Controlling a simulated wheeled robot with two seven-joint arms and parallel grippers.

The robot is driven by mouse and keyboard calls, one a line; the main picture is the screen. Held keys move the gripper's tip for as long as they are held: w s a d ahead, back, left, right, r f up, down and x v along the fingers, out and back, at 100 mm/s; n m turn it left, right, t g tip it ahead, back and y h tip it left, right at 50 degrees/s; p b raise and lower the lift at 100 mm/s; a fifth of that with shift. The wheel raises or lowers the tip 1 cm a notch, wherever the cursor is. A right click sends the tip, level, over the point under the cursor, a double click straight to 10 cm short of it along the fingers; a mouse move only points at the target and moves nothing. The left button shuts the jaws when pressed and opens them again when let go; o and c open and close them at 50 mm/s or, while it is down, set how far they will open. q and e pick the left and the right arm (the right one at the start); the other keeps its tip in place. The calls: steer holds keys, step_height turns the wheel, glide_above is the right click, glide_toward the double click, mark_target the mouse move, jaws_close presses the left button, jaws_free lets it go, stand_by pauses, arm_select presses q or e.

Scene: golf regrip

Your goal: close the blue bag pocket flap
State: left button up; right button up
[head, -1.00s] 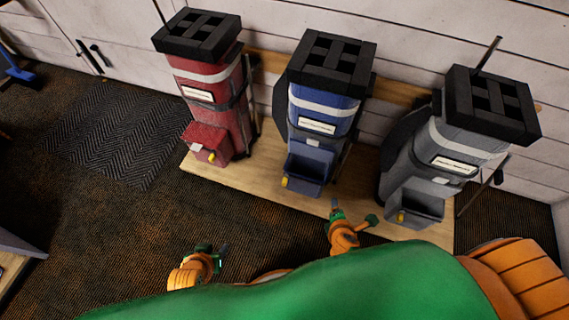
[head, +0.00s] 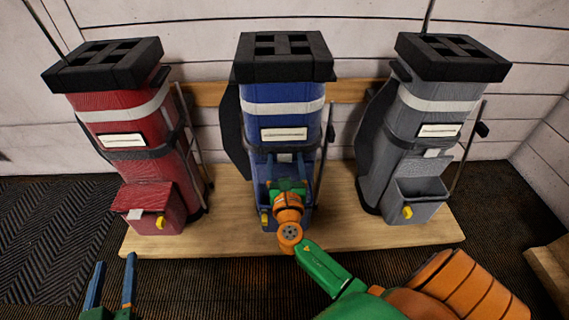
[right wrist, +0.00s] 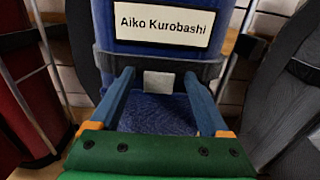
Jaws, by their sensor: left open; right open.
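The blue bag (head: 284,115) stands upright in the middle of the head view. Its pocket flap is raised against the bag front, with a pale tab (head: 284,157) at its top below the dark strap. In the right wrist view the textured blue flap (right wrist: 158,113) and pale tab (right wrist: 158,82) show between the fingers. My right gripper (head: 286,172) is open in front of the flap and hides much of the pocket; contact cannot be told. The blue pocket's yellow piece (head: 265,219) shows low left. My left gripper (head: 110,285) is open and empty at lower left.
A red bag (head: 128,135) with its pocket flap down stands left. A grey bag (head: 425,120) with an open pocket stands right. All stand on a wooden platform (head: 345,236) against a white plank wall. Thin clubs stand beside the bags. Dark carpet lies in front.

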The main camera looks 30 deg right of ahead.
steer(key=shift+w, duration=0.1)
jaws_close()
stand_by(1.4)
